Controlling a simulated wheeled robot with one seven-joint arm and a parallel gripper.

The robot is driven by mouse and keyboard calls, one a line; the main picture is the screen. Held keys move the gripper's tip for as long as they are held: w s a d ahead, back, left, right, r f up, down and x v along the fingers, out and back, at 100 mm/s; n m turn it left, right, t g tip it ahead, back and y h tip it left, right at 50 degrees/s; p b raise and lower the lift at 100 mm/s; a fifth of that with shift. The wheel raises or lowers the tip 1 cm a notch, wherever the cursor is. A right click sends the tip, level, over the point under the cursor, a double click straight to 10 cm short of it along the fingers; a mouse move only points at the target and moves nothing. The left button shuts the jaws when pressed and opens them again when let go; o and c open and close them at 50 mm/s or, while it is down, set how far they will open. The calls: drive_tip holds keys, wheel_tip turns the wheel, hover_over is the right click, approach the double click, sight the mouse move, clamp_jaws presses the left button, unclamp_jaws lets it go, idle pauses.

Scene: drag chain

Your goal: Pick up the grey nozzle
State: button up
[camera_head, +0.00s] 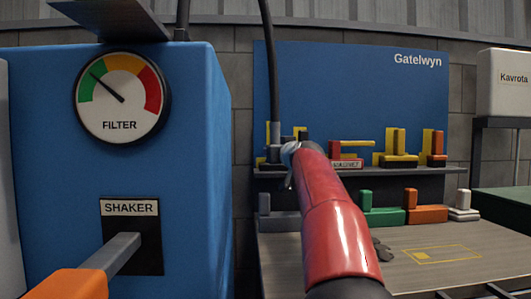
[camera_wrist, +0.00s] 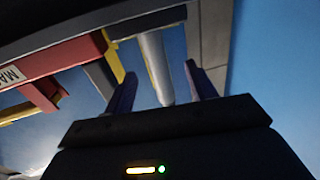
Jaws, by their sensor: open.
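A grey cylinder (camera_wrist: 155,62), which looks like the nozzle, shows in the wrist view between the two fingers of my gripper (camera_wrist: 159,72). The gripper is open, with visible space on both sides of the cylinder. I cannot tell how deep the cylinder sits between the fingers. In the head view an upright grey cylinder (camera_head: 275,132) stands at the left end of the shelf, below a dark hanging hose. My red arm reaches toward that end and hides most of the gripper there.
The shelf (camera_head: 400,170) holds a red piece labelled MAGNET (camera_head: 346,162) and yellow pieces. Below, grey (camera_head: 280,222), green (camera_head: 383,216), orange (camera_head: 427,214) and white L-shaped pieces stand on the bench (camera_head: 400,275). A blue machine (camera_head: 60,180) with a FILTER gauge stands left.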

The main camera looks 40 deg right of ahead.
drive_tip(key=shift+p+x, duration=0.6)
drive_tip(key=shift+x, duration=0.35)
drive_tip(key=p+x, duration=0.2)
drive_tip(key=x, duration=0.1)
drive_tip(key=f+x, duration=0.1)
drive_tip(key=x, duration=0.1)
drive_tip(key=shift+s+d+p, duration=0.1)
drive_tip(key=shift+d+p, duration=0.2)
drive_tip(key=shift+p, duration=0.1)
drive_tip(key=shift+c, duration=0.4)
drive_tip(key=c, duration=0.9)
drive_tip(key=shift+c, duration=0.7)
drive_tip(key=shift+s+r, duration=0.1)
drive_tip(key=shift+r, duration=0.05)
